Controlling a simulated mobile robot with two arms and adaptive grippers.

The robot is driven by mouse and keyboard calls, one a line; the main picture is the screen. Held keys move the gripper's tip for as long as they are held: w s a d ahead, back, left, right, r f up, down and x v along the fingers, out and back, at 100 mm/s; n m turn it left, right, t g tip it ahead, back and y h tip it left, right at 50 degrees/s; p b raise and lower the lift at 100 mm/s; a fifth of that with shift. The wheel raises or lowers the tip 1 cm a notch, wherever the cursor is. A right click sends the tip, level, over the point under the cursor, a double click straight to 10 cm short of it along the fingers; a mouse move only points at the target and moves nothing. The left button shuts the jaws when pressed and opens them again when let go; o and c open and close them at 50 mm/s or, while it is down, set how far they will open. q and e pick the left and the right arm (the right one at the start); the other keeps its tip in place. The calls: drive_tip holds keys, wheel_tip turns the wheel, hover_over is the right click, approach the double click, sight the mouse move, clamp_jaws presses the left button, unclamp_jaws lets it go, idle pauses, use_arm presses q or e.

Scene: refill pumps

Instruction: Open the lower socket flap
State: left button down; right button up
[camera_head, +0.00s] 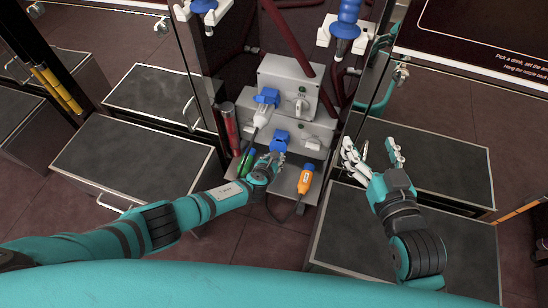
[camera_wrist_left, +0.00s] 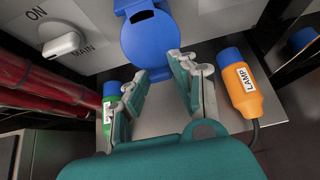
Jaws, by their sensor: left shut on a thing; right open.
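The lower socket (camera_head: 280,137) is blue and sits on the front of the lower grey box. In the left wrist view its round blue flap (camera_wrist_left: 152,45) shows at the top, with a dark slot near its upper edge. My left gripper (camera_head: 272,160) is right below it. In the left wrist view the left gripper (camera_wrist_left: 168,78) has its fingertips at the flap's lower edge, shut on the flap; the exact contact is partly hidden. My right gripper (camera_head: 372,153) is open and empty, off to the right over a dark-topped cabinet.
A green plug (camera_head: 246,162) and an orange LAMP plug (camera_head: 304,182) flank my left gripper on a grey shelf. Red pipes (camera_wrist_left: 45,85) run at the left.

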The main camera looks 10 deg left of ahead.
use_arm(q)
drive_tip(key=shift+w+r, duration=0.1)
drive_tip(key=shift+w, duration=0.05)
drive_tip(key=c, duration=1.1)
unclamp_jaws()
drive_tip(key=shift+s, duration=0.2)
drive_tip(key=v, duration=1.1)
drive_tip(key=shift+s+a+r, duration=0.15)
drive_tip(key=shift+s+r, duration=0.1)
